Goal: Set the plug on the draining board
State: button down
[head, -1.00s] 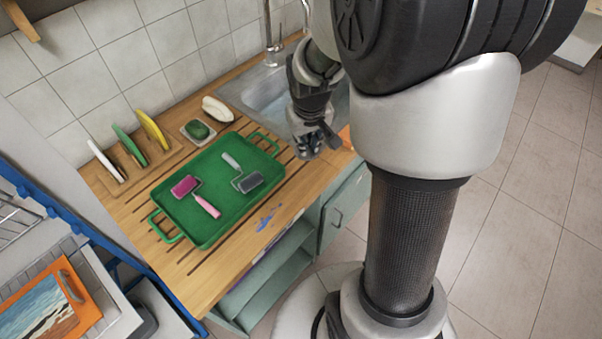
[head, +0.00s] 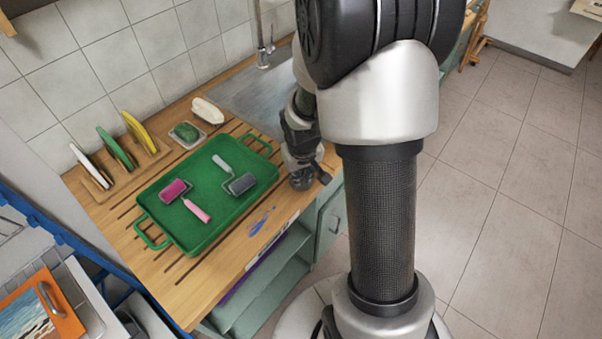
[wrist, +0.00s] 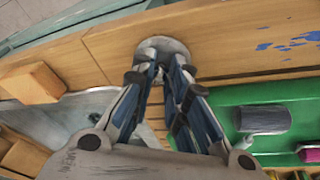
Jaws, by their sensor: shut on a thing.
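The plug (wrist: 160,46) is a grey round disc in the wrist view, at the tips of my gripper (wrist: 165,75), which is shut on it. In the head view my gripper (head: 303,178) is low over the right end of the wooden draining board (head: 122,217), between the green tray and the counter's front edge. The plug is hard to make out there. In the wrist view the plug overlaps the board's plain front strip, with dark grooves (wrist: 156,112) beside it. I cannot tell whether it touches the wood.
A green tray (head: 205,232) with pink and grey rollers covers much of the board. A sink (head: 246,98) lies behind my gripper. A soap dish (head: 188,143), a white oval item (head: 207,111) and a rack of plates (head: 118,150) stand along the wall. Blue paint marks the front strip.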

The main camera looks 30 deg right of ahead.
jog(key=shift+f, duration=0.15)
jog(key=c, duration=1.6)
grip_release()
jog(key=shift+o, duration=0.2)
jog(key=s+a+r+t+p, duration=0.15)
jog(key=s+a+r, duration=0.25)
jog(key=r, duration=0.7)
jog(key=s+a+r+p, duration=0.3)
jog(key=s+a+r, duration=0.15)
jog(key=r, duration=0.65)
jog(key=s+a+r+n, duration=0.1)
jog(key=s+a+r, duration=0.1)
jog(key=s, duration=0.3)
jog(key=s+a+r+y, duration=0.1)
jog(key=s+a+r, duration=0.2)
jog(key=s, duration=0.3)
jog(key=shift+n, duration=0.4)
jog(key=shift+t, duration=0.25)
